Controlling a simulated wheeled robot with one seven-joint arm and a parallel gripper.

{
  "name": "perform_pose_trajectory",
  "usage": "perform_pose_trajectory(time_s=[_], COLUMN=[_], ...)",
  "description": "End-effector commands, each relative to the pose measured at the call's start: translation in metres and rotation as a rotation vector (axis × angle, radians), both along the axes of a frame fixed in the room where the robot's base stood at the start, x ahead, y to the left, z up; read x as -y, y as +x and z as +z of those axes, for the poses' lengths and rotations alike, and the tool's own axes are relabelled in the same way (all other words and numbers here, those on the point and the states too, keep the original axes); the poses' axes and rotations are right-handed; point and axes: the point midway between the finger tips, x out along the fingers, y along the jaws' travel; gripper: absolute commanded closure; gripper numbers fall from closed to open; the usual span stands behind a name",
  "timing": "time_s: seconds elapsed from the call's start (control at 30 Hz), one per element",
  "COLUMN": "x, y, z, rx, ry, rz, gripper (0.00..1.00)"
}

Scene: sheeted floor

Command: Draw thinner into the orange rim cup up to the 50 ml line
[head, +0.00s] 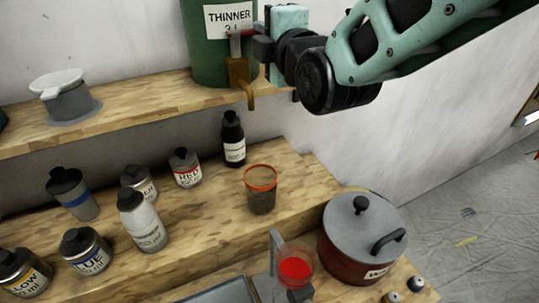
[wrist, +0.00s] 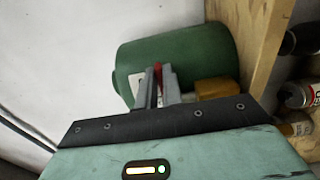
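The green thinner drum (head: 208,60) stands on the upper shelf, with a brass tap (head: 238,72) whose spout hangs past the shelf edge. My gripper (head: 243,42) is at the tap's red lever. In the wrist view, my fingers (wrist: 158,78) are close together with the red lever (wrist: 157,69) between their tips, in front of the green drum (wrist: 185,60). The clear cup with an orange rim (head: 261,196) stands upright on the lower shelf, below the spout. I see no stream from the spout. The cup's lines and liquid level are too small to tell.
Several paint bottles, among them a red-labelled one (head: 185,168) and a dark one (head: 233,140), stand left of the cup. A lidded pot (head: 362,240) and a cup of red liquid (head: 296,268) are in front.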

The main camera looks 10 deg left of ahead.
Motion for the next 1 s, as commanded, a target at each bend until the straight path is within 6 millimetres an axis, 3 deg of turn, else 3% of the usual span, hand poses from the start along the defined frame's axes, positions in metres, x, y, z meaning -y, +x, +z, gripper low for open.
perform_pose_trajectory(time_s=[1.0], x=[-0.0011], y=[0.0056], z=[-0.002], rx=[-0.001], ry=[-0.001], rz=[0.107], gripper=[1.0])
